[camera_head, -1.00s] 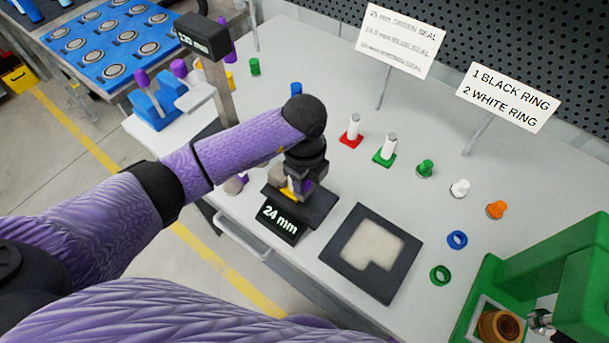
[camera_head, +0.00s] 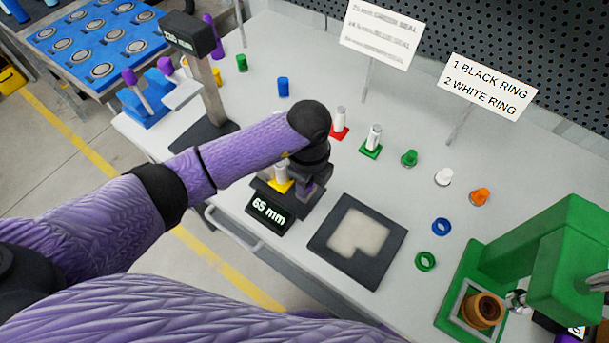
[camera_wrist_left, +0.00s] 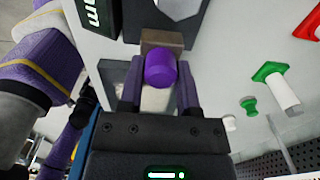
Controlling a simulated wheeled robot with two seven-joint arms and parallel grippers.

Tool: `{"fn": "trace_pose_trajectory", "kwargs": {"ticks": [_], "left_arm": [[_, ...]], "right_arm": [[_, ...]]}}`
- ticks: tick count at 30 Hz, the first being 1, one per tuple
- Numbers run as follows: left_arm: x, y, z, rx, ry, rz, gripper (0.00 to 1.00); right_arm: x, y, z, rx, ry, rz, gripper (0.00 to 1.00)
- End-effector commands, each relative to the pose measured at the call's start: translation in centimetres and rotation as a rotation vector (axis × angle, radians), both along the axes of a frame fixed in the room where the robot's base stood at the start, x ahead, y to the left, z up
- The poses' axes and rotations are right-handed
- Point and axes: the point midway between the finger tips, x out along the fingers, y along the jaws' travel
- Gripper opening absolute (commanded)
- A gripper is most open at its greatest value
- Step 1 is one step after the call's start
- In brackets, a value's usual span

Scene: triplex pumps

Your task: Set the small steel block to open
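The small steel block (camera_wrist_left: 163,40) shows in the left wrist view as a brownish-grey block with a purple knob (camera_wrist_left: 160,70) in front of it. My left gripper (camera_wrist_left: 159,75) has its fingers on either side of the knob and looks shut on it. In the head view my left gripper (camera_head: 308,185) is at the dark measuring device, mostly hidden by my arm. The device's display (camera_head: 268,212) reads 65 mm. A white piece with a yellow base (camera_head: 282,178) stands on the device, beside the gripper.
A dark square tray (camera_head: 385,262) with a pale inset lies right of the device. Beyond it are coloured pieces, a blue ring (camera_head: 441,226) and a green ring (camera_head: 425,261). A green press (camera_head: 555,245) stands at the right. A dark-headed post (camera_head: 205,65) stands at the left.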

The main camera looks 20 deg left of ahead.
Motion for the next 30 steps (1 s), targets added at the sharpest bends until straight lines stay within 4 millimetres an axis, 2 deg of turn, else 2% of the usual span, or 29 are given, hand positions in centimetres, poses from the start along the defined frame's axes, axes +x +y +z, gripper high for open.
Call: {"fn": "trace_pose_trajectory", "kwargs": {"ticks": [1, 4, 13, 24, 30], "left_arm": [[0.0, 0.0, 0.0, -0.001, 0.0, -0.001, 0.54], [0.0, 0.0, 0.0, 0.001, 0.0, 0.0, 0.74], [0.1, 0.1, 0.4, 0.003, -0.002, 0.001, 0.74], [0.1, 0.1, 8.7, 0.002, -0.004, 0.0, 0.74], [0.0, 0.1, 9.9, 0.002, 0.0, -0.001, 0.74]], "right_arm": [[0.0, 0.0, 0.0, 0.001, 0.0, 0.0, 0.79], [0.0, 0.0, 0.0, 0.001, 0.0, 0.0, 0.79], [0.0, 0.1, 0.1, 0.001, -0.001, 0.0, 0.79], [0.3, 0.1, 2.4, 0.002, -0.007, 0.0, 0.79], [0.3, 0.1, 2.5, 0.002, -0.007, 0.0, 0.79]]}}
